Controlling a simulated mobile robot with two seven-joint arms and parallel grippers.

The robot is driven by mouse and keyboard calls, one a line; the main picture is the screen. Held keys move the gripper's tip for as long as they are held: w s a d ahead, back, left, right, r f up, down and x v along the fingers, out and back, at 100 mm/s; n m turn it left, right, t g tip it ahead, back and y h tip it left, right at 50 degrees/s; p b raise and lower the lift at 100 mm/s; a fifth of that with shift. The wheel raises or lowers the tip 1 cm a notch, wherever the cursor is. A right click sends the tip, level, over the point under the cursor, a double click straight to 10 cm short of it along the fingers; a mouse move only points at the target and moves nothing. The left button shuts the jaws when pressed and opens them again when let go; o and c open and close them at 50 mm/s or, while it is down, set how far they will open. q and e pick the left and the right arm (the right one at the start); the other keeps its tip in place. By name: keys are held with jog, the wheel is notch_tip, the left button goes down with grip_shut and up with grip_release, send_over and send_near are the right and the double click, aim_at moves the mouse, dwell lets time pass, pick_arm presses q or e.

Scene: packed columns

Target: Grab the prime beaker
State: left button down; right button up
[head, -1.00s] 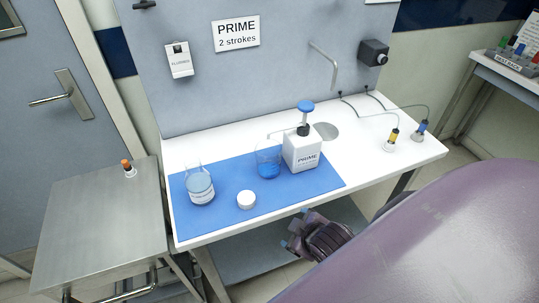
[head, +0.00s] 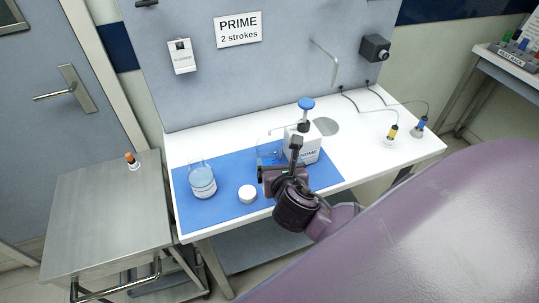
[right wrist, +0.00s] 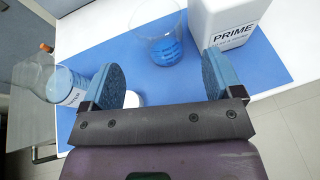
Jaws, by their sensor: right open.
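The prime beaker (right wrist: 158,40) is clear glass with blue liquid and stands on the blue mat (head: 228,170), beside the white PRIME pump bottle (head: 310,148). In the head view the beaker (head: 266,153) is mostly hidden behind my right gripper (head: 279,160). In the right wrist view, my right gripper (right wrist: 165,78) is open, its two blue-padded fingers spread and empty. The beaker is ahead of the fingers, between them in the picture and apart from them. My left gripper is not in view.
Two cabled probes (head: 391,134) stand at the table's right. A steel cart (head: 105,215) with a small orange-capped bottle (head: 132,161) is at the left.

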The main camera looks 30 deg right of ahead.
aim_at(268, 138)
jog(key=shift+n, duration=0.3)
jog(key=x, duration=1.1)
jog(key=shift+w+a+r, duration=0.1)
jog(key=shift+a+r, duration=0.05)
jog(key=shift+r, duration=0.2)
jog(key=c, duration=0.9)
jog(key=shift+c, duration=0.2)
jog(key=shift+r, duration=0.2)
